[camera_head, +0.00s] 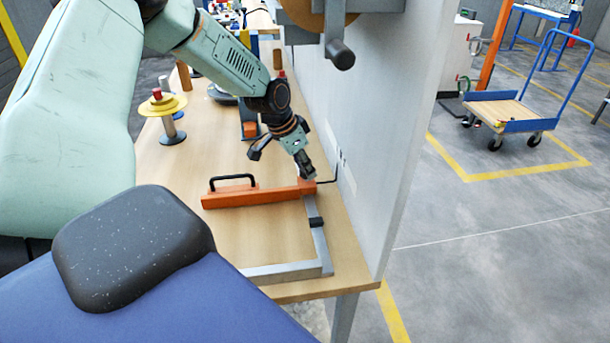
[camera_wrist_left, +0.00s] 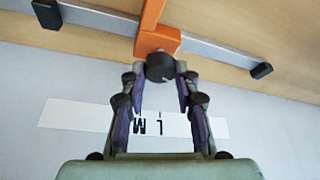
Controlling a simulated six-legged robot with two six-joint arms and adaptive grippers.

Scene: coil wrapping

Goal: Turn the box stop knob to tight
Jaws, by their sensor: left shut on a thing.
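The box stop is an orange bar (camera_head: 255,196) with a black handle (camera_head: 233,179), lying across a grey metal frame on the table; its orange end (camera_wrist_left: 157,38) also shows in the left wrist view. The dark round knob (camera_wrist_left: 160,67) is at that end, towards the wall. My left gripper (camera_head: 306,168) reaches down to this end in the head view, where it hides the knob. In the left wrist view its two fingers (camera_wrist_left: 160,82) are closed on the knob's sides. I cannot read the knob's setting. My right gripper is not in view.
A pale upright panel (camera_head: 360,130) stands close along the right of the table. A white strip with letters (camera_wrist_left: 85,117) is on it. The grey frame (camera_head: 285,271) reaches the table's front edge. A yellow-topped spool stand (camera_head: 163,104) and other items stand farther back.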

